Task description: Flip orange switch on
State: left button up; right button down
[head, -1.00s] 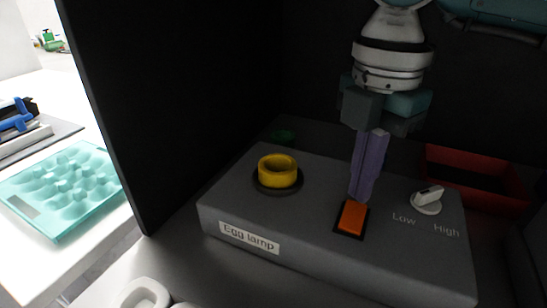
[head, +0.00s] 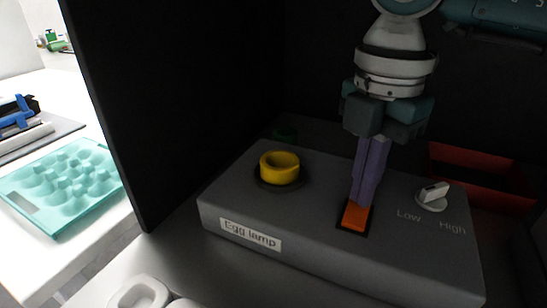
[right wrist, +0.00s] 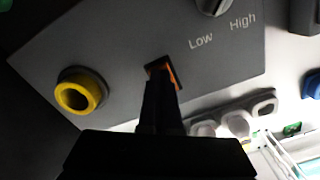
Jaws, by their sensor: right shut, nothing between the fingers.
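The orange switch (head: 355,217) sits in a black frame on top of the grey box labelled "Egg lamp" (head: 300,240). My right gripper (head: 362,201) is shut and empty, pointing down, with its purple fingertips at the back part of the switch and seemingly touching it. In the right wrist view the dark fingers (right wrist: 160,90) cover most of the switch (right wrist: 172,74), leaving only an orange edge. My left gripper is not in view.
A yellow ring-shaped holder (head: 279,167) stands left on the box, and a white Low/High knob (head: 433,194) right. A red tray (head: 480,180) lies behind the knob. A dark wall panel (head: 150,110) stands left. A teal egg tray (head: 60,190) lies on the white table beyond.

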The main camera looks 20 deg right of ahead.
jog(key=shift+f, duration=0.15)
notch_tip(320, 180, up, 7)
jog(key=p, duration=0.6)
dwell(0.5)
